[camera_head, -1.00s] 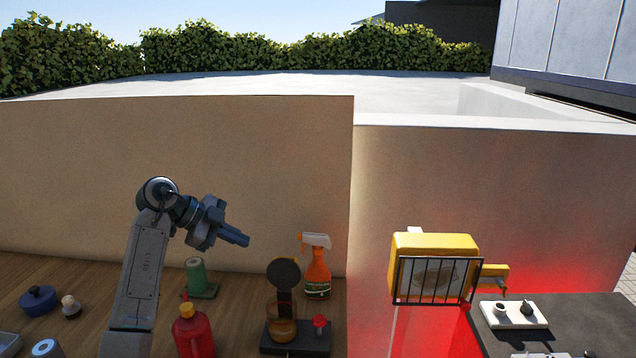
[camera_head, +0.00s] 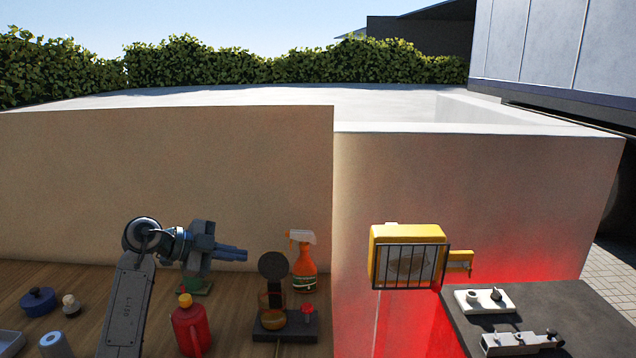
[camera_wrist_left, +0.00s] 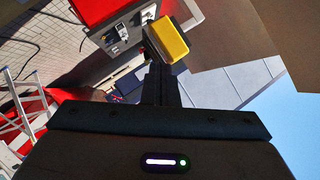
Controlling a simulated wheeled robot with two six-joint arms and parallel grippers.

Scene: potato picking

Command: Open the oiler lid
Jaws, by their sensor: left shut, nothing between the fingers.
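A red can with a yellow cap (camera_head: 190,330) stands upright on the wooden bench. To its right, a dark base holds an amber cup (camera_head: 270,301), a round dark lid (camera_head: 273,265) raised upright behind the cup, and a red knob (camera_head: 308,309). I cannot tell for sure which of these is the oiler. My left gripper (camera_head: 246,254) is shut and empty, its fingers pointing right, above the bench and to the left of the round lid. Its dark fingers also show in the left wrist view (camera_wrist_left: 160,84). My right gripper is not in view.
An orange spray bottle (camera_head: 304,268) stands behind the dark base. A green roll (camera_head: 194,282) is partly behind my left arm. A blue pot (camera_head: 40,301) sits at left. A yellow lamp with a grille (camera_head: 410,234) stands right, beside a dark table (camera_head: 580,315).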

